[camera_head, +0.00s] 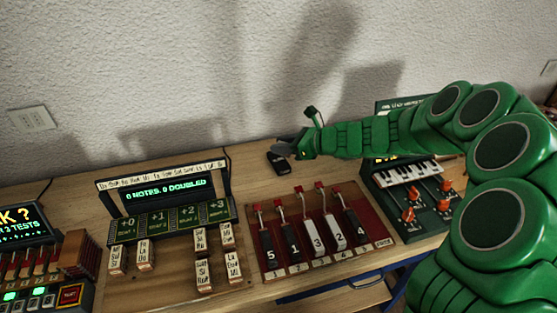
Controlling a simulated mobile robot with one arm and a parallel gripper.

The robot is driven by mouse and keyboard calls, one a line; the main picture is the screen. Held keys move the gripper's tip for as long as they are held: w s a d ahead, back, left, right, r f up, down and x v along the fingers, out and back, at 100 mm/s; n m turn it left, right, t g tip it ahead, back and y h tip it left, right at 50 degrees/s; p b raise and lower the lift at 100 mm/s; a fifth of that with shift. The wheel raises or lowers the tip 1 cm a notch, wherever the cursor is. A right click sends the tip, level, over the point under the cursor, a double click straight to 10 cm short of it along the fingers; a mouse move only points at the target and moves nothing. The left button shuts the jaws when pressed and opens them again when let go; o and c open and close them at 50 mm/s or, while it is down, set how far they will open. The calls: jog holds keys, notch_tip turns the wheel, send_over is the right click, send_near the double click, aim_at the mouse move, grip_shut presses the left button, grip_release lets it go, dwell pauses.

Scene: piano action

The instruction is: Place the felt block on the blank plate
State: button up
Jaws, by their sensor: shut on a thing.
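My gripper (290,149) is at the end of my green arm, near the wall behind the red board. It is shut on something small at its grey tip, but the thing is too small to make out. A small dark block (280,164) shows just below the tip. I cannot tell whether it is the felt block, or whether it is held or on the table. The red board (375,226) carries black and white numbered pieces under red-tipped levers. Small plates line its front edge; the right-end plate (384,243) has lettering too small to read. I cannot identify a blank plate.
A display (168,188) reading "0 NOTES, 0 DOUBLED" stands left of the board, with several lettered wooden blocks (203,275) before it. A green keyboard unit (410,172) stands to the right. Another console (25,245) is at far left. Table between display and dark block is mostly clear.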

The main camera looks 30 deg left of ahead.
jog(key=s+d+r, duration=0.1)
jog(key=s+d, duration=0.1)
send_over(278, 159)
jog(key=shift+m+t, duration=0.4)
jog(key=shift+s+d+f, duration=0.1)
jog(key=shift+f, duration=2.15)
jog(key=shift+s+d+f, duration=0.1)
jog(key=shift+f, duration=2.15)
jog(key=shift+w+a+f, duration=0.15)
jog(key=shift+f, duration=1.5)
jog(key=o, duration=1)
jog(key=shift+f, duration=0.15)
